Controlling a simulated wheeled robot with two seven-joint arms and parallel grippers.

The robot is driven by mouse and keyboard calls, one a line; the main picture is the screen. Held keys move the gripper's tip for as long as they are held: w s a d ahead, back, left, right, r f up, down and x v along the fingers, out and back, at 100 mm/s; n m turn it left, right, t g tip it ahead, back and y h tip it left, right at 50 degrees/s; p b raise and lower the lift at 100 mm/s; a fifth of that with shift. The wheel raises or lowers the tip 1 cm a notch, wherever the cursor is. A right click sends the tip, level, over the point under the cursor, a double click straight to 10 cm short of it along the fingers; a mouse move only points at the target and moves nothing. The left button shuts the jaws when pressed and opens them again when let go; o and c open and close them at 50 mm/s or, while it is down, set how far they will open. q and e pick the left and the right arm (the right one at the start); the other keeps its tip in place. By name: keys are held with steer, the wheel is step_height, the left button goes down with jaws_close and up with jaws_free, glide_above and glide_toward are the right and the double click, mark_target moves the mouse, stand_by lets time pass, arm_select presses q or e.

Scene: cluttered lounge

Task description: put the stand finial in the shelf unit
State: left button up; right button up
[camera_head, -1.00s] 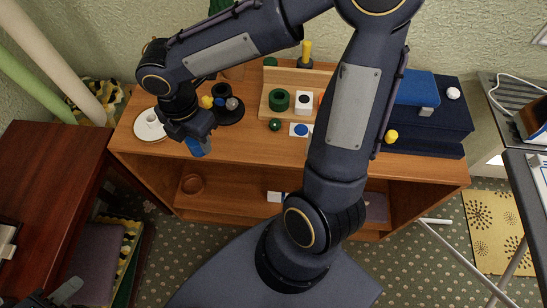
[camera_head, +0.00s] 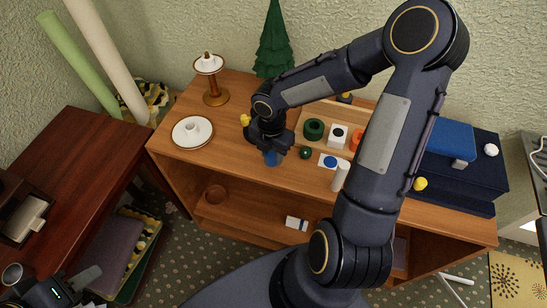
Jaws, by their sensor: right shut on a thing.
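The shelf unit (camera_head: 172,162) is a wooden cabinet with a crowded top and open compartments in front. My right gripper (camera_head: 271,150) is above the front part of its top, left of centre. It is shut on a small blue piece (camera_head: 271,159), which I take to be the stand finial; the jaws hide most of it. Whether the piece touches the top I cannot tell. My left gripper (camera_head: 55,285) is at the bottom left corner, away from the shelf unit, partly cut off; its jaw gap is unclear.
On the top stand a white plate (camera_head: 188,138), a brown candle stand (camera_head: 216,97), a green ring (camera_head: 313,129), a white cylinder (camera_head: 341,176) and a dark blue box (camera_head: 475,177). My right arm hides the middle right.

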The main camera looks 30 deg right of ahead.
mark_target(273, 159)
steer(key=shift+w+d+f, duration=0.1)
steer(key=shift+d+f, duration=0.05)
steer(key=shift+f, duration=0.85)
steer(key=shift+d+f, duration=0.15)
steer(key=shift+f, duration=0.8)
steer(key=shift+f+b, duration=0.15)
steer(key=shift+b, duration=0.25)
steer(key=o, duration=1)
